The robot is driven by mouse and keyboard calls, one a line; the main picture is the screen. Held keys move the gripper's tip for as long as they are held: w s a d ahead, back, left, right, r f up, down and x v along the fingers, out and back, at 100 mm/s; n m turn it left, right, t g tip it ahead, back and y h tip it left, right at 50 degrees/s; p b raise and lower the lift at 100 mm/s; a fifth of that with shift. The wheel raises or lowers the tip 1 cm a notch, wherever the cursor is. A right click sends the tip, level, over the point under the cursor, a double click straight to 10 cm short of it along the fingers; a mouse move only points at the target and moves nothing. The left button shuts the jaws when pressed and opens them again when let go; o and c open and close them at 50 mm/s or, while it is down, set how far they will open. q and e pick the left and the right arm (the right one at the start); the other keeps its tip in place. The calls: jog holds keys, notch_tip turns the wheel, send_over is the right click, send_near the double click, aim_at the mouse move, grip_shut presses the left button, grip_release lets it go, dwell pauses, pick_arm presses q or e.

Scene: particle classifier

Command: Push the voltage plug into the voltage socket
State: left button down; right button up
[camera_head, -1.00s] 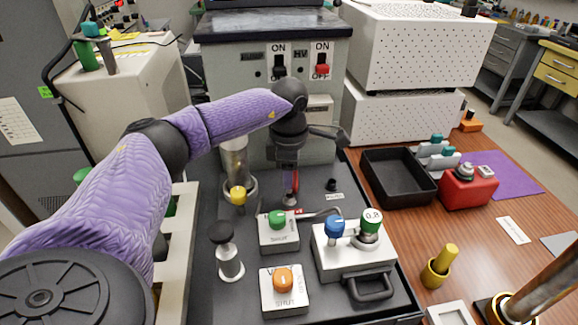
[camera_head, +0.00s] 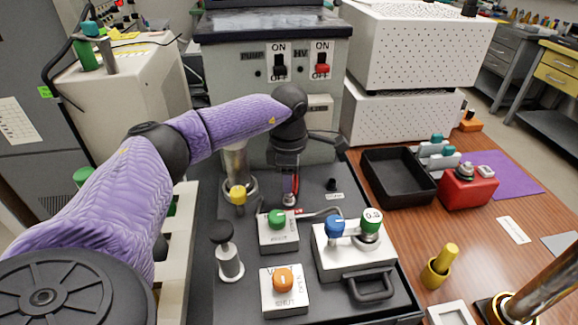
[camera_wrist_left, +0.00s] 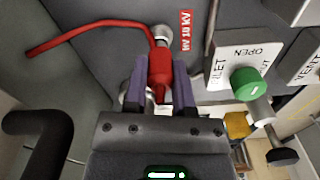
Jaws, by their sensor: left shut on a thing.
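My left gripper (camera_wrist_left: 158,85) is shut on the red voltage plug (camera_wrist_left: 160,66), with a purple finger on each side of it. A red cable runs from the plug to the left in the wrist view. The round silver voltage socket (camera_wrist_left: 161,34) shows right at the plug's far end, beside a red HV 10 KV label (camera_wrist_left: 186,30). The plug and socket look lined up and touching or nearly so; I cannot tell how deep the plug sits. In the head view, the left gripper (camera_head: 290,183) points down at the dark panel.
A block with a green knob (camera_head: 277,220) stands close in front of the gripper. A yellow-topped valve (camera_head: 238,195) is to its left, and a white box with blue and green knobs (camera_head: 355,253) is to the right. The machine cabinet (camera_head: 300,85) rises behind.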

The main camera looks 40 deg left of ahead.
pick_arm(q)
jog(key=shift+f, duration=0.4)
pick_arm(e)
jog(key=shift+s+f, duration=0.1)
jog(key=shift+f, duration=0.1)
pick_arm(q)
jog(key=shift+f, duration=0.1)
pick_arm(e)
jog(key=shift+s, duration=0.1)
pick_arm(q)
jog(key=shift+f+b, duration=0.4)
pick_arm(e)
jog(key=shift+s+f, duration=0.2)
jog(key=shift+s, duration=0.25)
pick_arm(q)
jog(key=shift+c, duration=1.9)
grip_release()
jog(key=shift+r, duration=0.1)
notch_tip(320, 180, up, 9)
jog(key=p, duration=0.3)
jog(key=shift+r, duration=0.4)
pick_arm(e)
jog(key=w+r, duration=0.1)
jog(key=w+a+r, duration=0.1)
jog(key=r, duration=0.1)
jog(key=shift+w+a, duration=0.15)
jog(key=shift+a, duration=0.15)
jog(key=shift+s, duration=0.2)
